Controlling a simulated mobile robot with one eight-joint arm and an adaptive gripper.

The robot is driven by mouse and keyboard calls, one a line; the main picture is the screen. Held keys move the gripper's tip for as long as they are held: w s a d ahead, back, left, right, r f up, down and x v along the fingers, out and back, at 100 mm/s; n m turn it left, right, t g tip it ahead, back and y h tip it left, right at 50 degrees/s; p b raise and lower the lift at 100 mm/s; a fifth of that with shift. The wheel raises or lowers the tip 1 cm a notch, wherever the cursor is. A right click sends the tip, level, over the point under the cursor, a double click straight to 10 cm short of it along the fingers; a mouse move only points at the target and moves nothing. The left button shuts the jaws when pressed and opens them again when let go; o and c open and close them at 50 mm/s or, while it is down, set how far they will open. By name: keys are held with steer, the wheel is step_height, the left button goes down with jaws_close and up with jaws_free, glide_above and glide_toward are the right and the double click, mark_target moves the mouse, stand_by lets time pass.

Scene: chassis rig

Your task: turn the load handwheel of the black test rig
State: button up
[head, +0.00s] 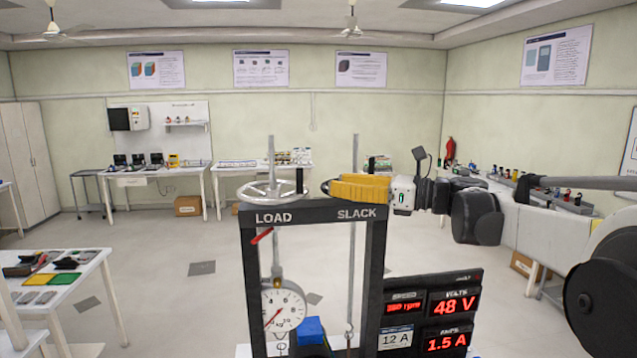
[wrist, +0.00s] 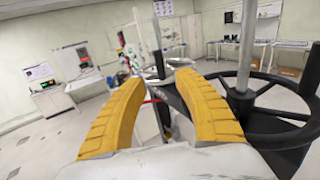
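The black test rig (head: 375,262) stands upright before me, with LOAD and SLACK labels on its top bar. The pale load handwheel (head: 258,192) is on top at left, around a grey screw. Its dark upright handle (head: 299,180) is on the wheel's right side. My gripper (head: 334,187) is at the slack side, fingers pointing left at the load wheel, short of the handle. In the wrist view the yellow fingers (wrist: 158,80) are apart and empty; the dark handle (wrist: 158,64) shows in the gap beyond them. The black slack handwheel (wrist: 262,122) is close on the right.
The slack screw (wrist: 246,50) rises close to my right finger. A round dial gauge (head: 283,308) hangs inside the frame. A red-digit display panel (head: 430,312) stands at the lower right. A table with tools (head: 60,280) is at left; the floor between is mostly clear.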

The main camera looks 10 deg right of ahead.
steer(key=shift+v, duration=0.95)
steer(key=m+t+h+p, duration=0.4)
steer(key=t+h+p, duration=0.1)
steer(key=p, duration=0.2)
glide_toward(302, 178)
steer(key=p+x, duration=0.2)
steer(key=x, duration=0.7)
steer(key=shift+w+a+r, duration=0.15)
steer(key=shift+w+a, duration=0.35)
steer(key=shift+w, duration=0.4)
steer(key=shift+s, duration=0.1)
jaws_close()
